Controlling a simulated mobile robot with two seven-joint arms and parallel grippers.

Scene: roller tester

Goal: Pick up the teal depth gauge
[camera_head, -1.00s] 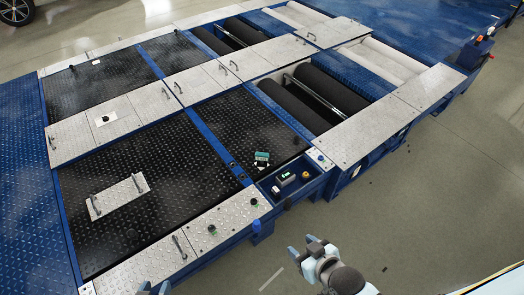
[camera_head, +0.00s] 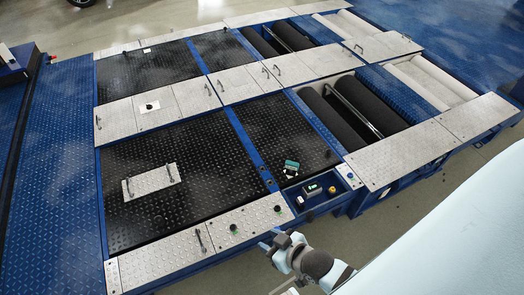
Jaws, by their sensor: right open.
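The teal depth gauge (camera_head: 291,165) lies on the black tread plate near its right front corner, just behind the blue tray. It is small in the view, with a pale lower part. My right gripper (camera_head: 273,242) is open and empty. It shows in front of the tester's front edge, lower in the picture than the gauge and clearly apart from it. My left gripper is out of the picture.
A blue tray (camera_head: 327,204) at the front edge holds a small device with a green display (camera_head: 313,189) and a yellow item (camera_head: 332,190). Black rollers (camera_head: 345,115) lie in an open pit to the right. A loose plate with handles (camera_head: 152,182) lies on the left tread plate.

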